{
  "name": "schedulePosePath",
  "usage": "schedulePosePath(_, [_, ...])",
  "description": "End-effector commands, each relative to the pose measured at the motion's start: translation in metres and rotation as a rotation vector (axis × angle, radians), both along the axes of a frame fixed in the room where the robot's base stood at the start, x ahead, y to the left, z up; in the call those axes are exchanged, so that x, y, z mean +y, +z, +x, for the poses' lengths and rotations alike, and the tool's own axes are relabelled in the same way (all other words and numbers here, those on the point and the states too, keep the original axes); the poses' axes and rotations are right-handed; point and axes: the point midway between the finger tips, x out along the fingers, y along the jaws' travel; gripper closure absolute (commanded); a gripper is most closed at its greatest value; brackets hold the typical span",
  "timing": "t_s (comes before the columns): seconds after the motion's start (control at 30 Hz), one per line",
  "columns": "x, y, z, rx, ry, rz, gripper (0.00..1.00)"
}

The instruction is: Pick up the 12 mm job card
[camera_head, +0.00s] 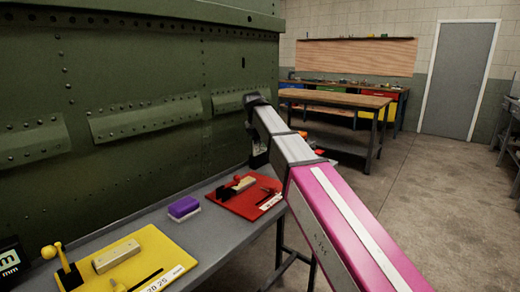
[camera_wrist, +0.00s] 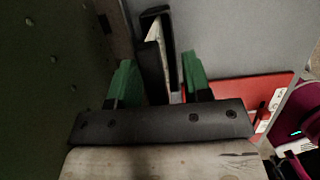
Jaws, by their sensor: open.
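My gripper (camera_wrist: 160,82) is open, with its two green fingers apart in the wrist view. A black slotted holder (camera_wrist: 168,35) stands just beyond and partly between the fingers. A pale, thin upright piece (camera_wrist: 153,34) shows in it; it may be a job card, but no marking on it can be read. I cannot tell whether the fingers touch it. In the head view, my gripper (camera_head: 258,155) is low at the far end of the bench beside the green fuselage, partly hidden by my arm. No card marked 12 mm can be made out.
The grey bench (camera_head: 205,232) carries a yellow board (camera_head: 120,275), a purple block (camera_head: 184,207) and a red board (camera_head: 245,207) with tools. A dark display (camera_head: 10,262) reading "mm" sits at the left edge. The riveted green fuselage (camera_head: 130,80) stands close beside my gripper.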

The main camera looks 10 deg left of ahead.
Motion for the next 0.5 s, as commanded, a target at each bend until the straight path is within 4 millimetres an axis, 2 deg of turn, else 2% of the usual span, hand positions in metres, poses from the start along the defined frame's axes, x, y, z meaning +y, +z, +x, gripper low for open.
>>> schedulePosePath(0.1, [0.0000, 0.0001, 0.0000, 0.000, 0.000, 0.000, 0.55])
schedulePosePath(0.13, [0.0000, 0.0001, 0.0000, 0.000, 0.000, 0.000, 0.59])
schedulePosePath(0.2, [0.0000, 0.0001, 0.0000, 0.000, 0.000, 0.000, 0.81])
schedulePosePath(0.27, [0.0000, 0.0001, 0.0000, 0.000, 0.000, 0.000, 1.00])
schedulePosePath(0.5, [0.0000, 0.0002, 0.0000, 0.000, 0.000, 0.000, 1.00])
